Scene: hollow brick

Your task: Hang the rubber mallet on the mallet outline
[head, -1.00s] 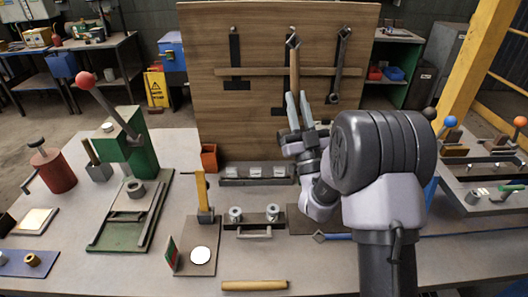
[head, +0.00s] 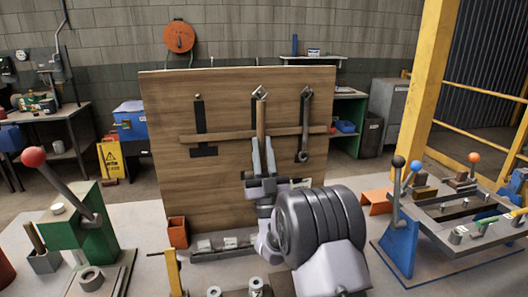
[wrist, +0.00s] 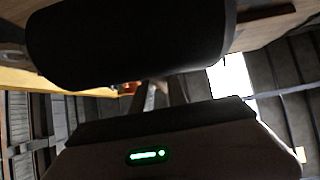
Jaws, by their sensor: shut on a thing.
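The mallet's wooden handle (head: 261,118) stands upright before the middle of the board, with a diamond-shaped metal loop (head: 260,94) at its top. My gripper (head: 263,152) is shut on the lower handle. A big dark cylinder, apparently the mallet head (wrist: 130,40), fills the top of the wrist view; in the head view it is mostly hidden by my gripper. A black outline strip (head: 254,112) shows behind the handle, its lower part mostly covered. The loop is level with the pegs' height; I cannot tell whether it is over a peg.
The upright wooden board (head: 228,108) has an empty black outline (head: 200,125) with a wide foot on the left and a hung wrench (head: 304,125) on the right. A wooden rail (head: 230,134) crosses it. A green lever press (head: 85,220) stands left; a blue lever stand (head: 397,235) stands right.

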